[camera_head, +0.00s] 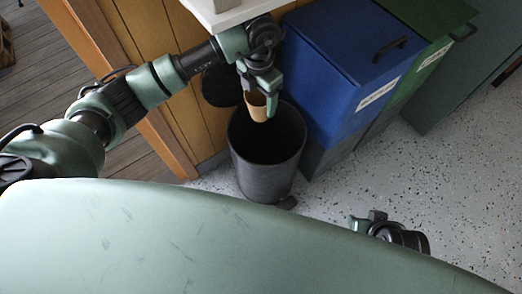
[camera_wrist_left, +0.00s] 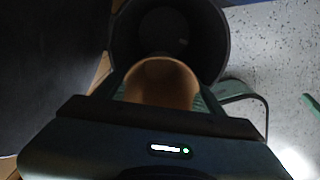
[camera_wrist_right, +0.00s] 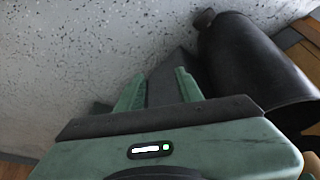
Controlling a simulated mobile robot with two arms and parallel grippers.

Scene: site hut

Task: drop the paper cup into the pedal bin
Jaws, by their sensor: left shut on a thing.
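A blue bin (camera_head: 345,60) and a green bin (camera_head: 432,25) stand right of the pedal bin. Wooden panelling (camera_head: 150,40) is behind it, and a white surface edge (camera_head: 228,12) is above. Speckled floor (camera_head: 350,185) is clear at the right.

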